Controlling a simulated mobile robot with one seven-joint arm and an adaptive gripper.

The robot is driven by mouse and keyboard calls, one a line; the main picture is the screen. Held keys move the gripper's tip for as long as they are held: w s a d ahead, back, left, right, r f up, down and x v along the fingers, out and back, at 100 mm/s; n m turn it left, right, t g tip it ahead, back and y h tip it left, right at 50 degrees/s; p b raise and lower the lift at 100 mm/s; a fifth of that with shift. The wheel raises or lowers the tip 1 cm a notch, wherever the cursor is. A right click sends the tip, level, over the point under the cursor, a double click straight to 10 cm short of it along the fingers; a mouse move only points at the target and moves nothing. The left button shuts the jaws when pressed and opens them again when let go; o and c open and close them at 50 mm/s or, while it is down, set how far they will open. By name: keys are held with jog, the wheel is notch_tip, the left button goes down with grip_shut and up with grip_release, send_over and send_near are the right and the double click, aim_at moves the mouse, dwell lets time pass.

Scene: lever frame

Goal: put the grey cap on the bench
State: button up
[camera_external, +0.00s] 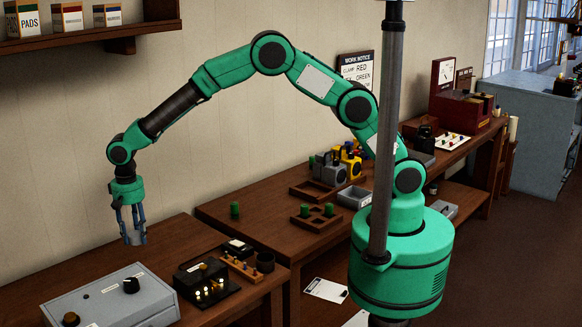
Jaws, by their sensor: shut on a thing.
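My gripper (132,232) hangs at the left, pointing down, with its fingers shut on a small grey piece, the grey cap (135,239). The fingers cover part of the cap, and its shape is too small to make out fully. The cap is held in the air in front of the pale wall. Below it is the brown wooden bench (185,243) at the lower left, and the cap appears apart from it.
Another bench (262,232) with trays and green pieces adjoins at right.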

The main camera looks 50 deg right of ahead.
jog(key=w+d+f+m+p, duration=0.1)
jog(key=w+d+m, duration=0.3)
jog(key=d, duration=0.9)
jog(key=w+d+m, duration=0.2)
jog(key=w+d, duration=0.3)
jog(key=d, duration=0.9)
jog(key=w+d+f+m+p, duration=0.1)
jog(key=w+d+m, duration=0.3)
jog(key=d, duration=0.9)
jog(key=s+d+m, duration=0.1)
jog(key=d, duration=0.6)
jog(key=s+d+f+m, duration=0.1)
jog(key=d, duration=0.6)
jog(key=s+d+m+p, duration=0.1)
jog(key=d, duration=0.7)
jog(key=shift+s+d+f, duration=0.1)
jog(key=shift+s+f, duration=0.1)
jog(key=s+d+m, duration=0.1)
jog(key=s+d, duration=0.2)
jog(key=d, duration=0.2)
jog(key=s+d+m, duration=0.2)
jog(key=s+d, duration=0.2)
jog(key=d, duration=0.2)
jog(key=s+d+f+m+p, duration=0.1)
jog(key=s+d+m, duration=0.1)
jog(key=d, duration=0.4)
jog(key=shift+s, duration=0.7)
jog(key=shift+s+d+m, duration=0.3)
jog(key=shift+s+d, duration=0.1)
